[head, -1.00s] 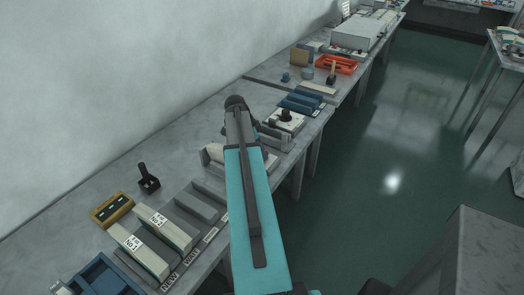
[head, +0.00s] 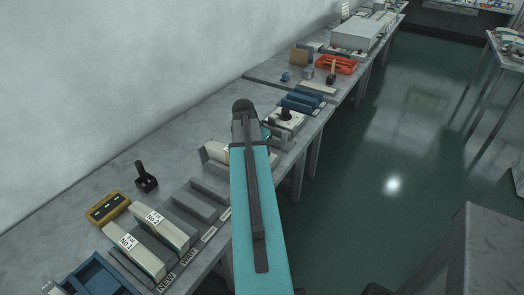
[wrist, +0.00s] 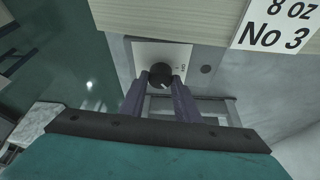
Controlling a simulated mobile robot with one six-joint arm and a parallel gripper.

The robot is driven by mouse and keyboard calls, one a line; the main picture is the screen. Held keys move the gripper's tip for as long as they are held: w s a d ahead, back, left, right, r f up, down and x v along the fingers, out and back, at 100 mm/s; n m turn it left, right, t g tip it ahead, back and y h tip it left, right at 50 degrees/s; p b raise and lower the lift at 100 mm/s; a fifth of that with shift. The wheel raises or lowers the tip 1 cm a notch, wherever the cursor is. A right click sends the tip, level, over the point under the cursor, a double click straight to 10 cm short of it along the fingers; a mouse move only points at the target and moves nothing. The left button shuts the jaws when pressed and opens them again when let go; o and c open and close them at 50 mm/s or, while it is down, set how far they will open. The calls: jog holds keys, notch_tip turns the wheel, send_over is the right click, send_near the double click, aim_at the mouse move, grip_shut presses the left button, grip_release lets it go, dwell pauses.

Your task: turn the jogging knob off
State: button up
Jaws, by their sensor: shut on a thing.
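The jogging knob is a round black knob (wrist: 160,75) on a pale plate (wrist: 178,54) in the wrist view, with small dark marks on the plate to its right. My gripper (wrist: 161,82) has its two dark fingers on either side of the knob and is shut on it. A light line shows on the knob's face. In the head view my teal arm covers the knob and the gripper's fingers, so neither shows there.
A pale block labelled "8 oz No 3" (wrist: 275,22) stands close beside the plate in the wrist view. In the head view, blocks marked No 1 (head: 130,250) and No 2 (head: 162,228) stand at lower left, near a black-handled tool (head: 146,178). Open floor (head: 390,210) lies to the right.

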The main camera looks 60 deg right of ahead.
jog(key=n+t, duration=0.1)
jog(key=n, duration=0.1)
jog(key=n+t, duration=0.1)
jog(key=n, duration=0.2)
jog(key=shift+s, duration=0.2)
jog(key=shift+s+d+n+t+y, duration=0.1)
jog(key=shift+n+t+y, duration=0.3)
jog(key=shift+n, duration=0.9)
jog(key=shift+n+t+y, duration=0.3)
jog(key=shift+n+t, duration=0.1)
jog(key=shift+n, duration=0.9)
jog(key=o, duration=1)
jog(key=shift+b+v, duration=1.25)
jog(key=shift+v, duration=5.65)
jog(key=shift+s, duration=0.15)
